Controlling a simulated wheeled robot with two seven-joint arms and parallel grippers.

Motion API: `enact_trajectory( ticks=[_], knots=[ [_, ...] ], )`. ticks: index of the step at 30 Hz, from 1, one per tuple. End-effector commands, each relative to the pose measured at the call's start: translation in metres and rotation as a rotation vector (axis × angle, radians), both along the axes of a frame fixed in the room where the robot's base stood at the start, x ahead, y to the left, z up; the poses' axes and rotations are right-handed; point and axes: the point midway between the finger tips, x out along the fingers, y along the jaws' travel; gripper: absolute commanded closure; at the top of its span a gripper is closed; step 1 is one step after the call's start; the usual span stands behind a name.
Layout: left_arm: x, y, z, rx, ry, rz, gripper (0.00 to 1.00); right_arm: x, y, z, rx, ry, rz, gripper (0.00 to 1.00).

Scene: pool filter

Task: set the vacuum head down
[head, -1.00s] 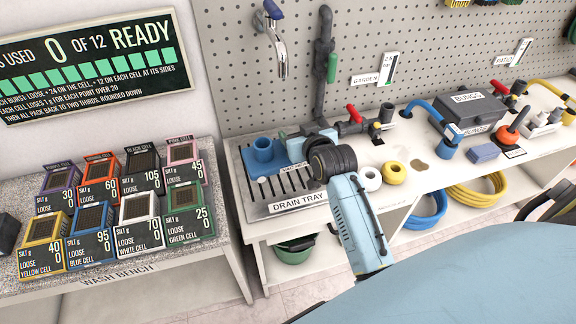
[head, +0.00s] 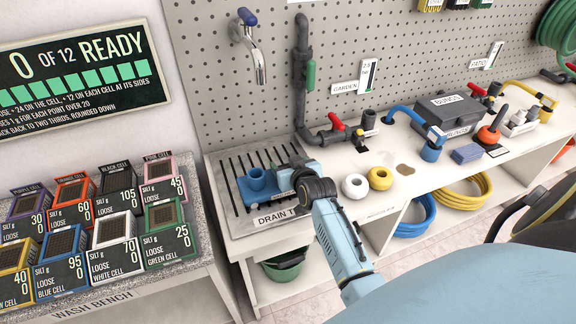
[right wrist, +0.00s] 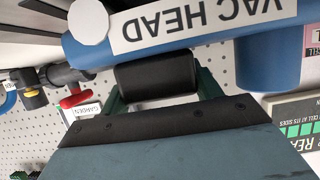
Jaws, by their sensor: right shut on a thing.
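The blue vacuum head (head: 259,188) is over the slotted drain tray (head: 232,222), near its front half. I cannot tell whether it touches the slats. In the right wrist view the vacuum head (right wrist: 110,40) fills the top, its VAC HEAD label upside down. My right gripper (head: 294,180) reaches in from the lower right and is shut on the vacuum head; its wrist hides part of it. In the right wrist view the green fingers of this gripper (right wrist: 160,78) flank a black cylinder beneath the head. My left gripper is not in view.
Dark pipework with a red-handled valve (head: 337,122) stands behind the tray. A white ring (head: 355,186) and a yellow ring (head: 380,178) lie to its right. The wash bench (head: 172,276) with several filter cells is at left. A green bucket (head: 283,266) is below.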

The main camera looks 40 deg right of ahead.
Motion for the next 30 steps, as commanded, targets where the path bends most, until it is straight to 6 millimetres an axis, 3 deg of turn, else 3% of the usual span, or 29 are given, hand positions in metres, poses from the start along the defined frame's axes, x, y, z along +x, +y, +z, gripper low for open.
enact_trajectory(
  ticks=[8,9,13,23,30],
  knots=[
    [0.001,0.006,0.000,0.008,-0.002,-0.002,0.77,0.001,0.000,-0.001,0.000,-0.003,0.000,0.67],
    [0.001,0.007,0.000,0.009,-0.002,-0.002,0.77,0.000,0.000,-0.001,0.000,-0.001,0.000,0.31],
    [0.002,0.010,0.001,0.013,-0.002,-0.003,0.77,0.000,0.000,0.000,0.000,-0.001,0.000,0.15],
    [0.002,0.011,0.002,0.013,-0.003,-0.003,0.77,0.001,0.000,0.003,0.000,-0.003,0.000,0.15],
    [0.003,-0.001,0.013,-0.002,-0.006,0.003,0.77,-0.030,0.008,0.016,0.001,0.000,0.001,0.15]
  ],
)
